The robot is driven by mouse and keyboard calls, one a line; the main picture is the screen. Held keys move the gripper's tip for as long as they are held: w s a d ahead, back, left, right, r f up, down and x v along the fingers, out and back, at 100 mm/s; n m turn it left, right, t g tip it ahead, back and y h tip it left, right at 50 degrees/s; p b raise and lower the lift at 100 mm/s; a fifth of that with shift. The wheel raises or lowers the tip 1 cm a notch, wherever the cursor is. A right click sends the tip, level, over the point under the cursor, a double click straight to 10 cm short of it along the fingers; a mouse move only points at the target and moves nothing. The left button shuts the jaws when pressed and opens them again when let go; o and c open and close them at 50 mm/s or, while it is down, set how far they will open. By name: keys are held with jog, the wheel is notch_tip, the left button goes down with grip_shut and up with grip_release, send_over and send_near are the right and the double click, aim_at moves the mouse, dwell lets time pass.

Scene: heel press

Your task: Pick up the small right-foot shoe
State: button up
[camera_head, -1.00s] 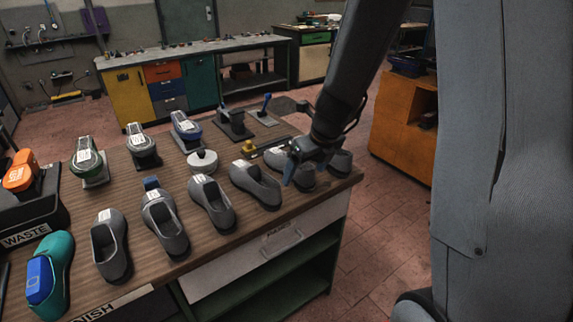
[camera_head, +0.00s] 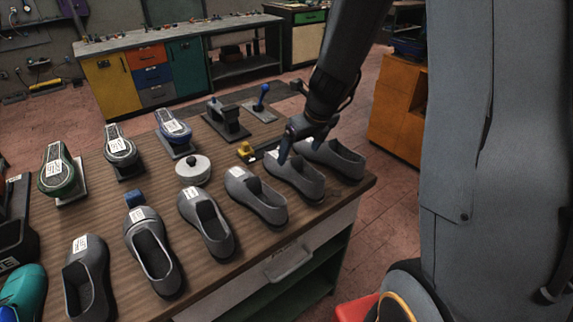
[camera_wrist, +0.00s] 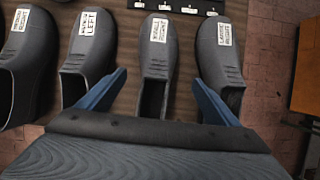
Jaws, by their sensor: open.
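The small right-foot shoe, grey with a white label that seems to read SMALL RIGHT, is in the middle of the wrist view (camera_wrist: 156,58). In the head view it is the second shoe from the right in the row (camera_head: 300,182). My gripper (camera_wrist: 159,78) is open and empty, with one blue finger on each side of this shoe in the wrist view. Its dark body hides the heel end there. In the head view my gripper (camera_head: 297,148) hangs over the shoe's labelled end. I cannot tell its exact height above the shoe.
A shoe labelled LEFT (camera_wrist: 88,48) is close on the left, and another RIGHT shoe (camera_wrist: 220,55) close on the right. A white round pot (camera_head: 193,169) and a yellow piece (camera_head: 246,152) stand behind the row. The bench's right edge is near.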

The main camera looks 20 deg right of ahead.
aim_at(292, 163)
jog(key=x, duration=0.2)
jog(key=b+x, duration=0.1)
jog(key=x, duration=0.2)
jog(key=b+x, duration=0.1)
jog(key=x, duration=0.1)
jog(key=shift+w+a+f, duration=0.15)
jog(key=shift+a+f, duration=0.1)
jog(key=shift+a, duration=0.15)
jog(key=shift+r, duration=0.1)
jog(key=c, duration=1.4)
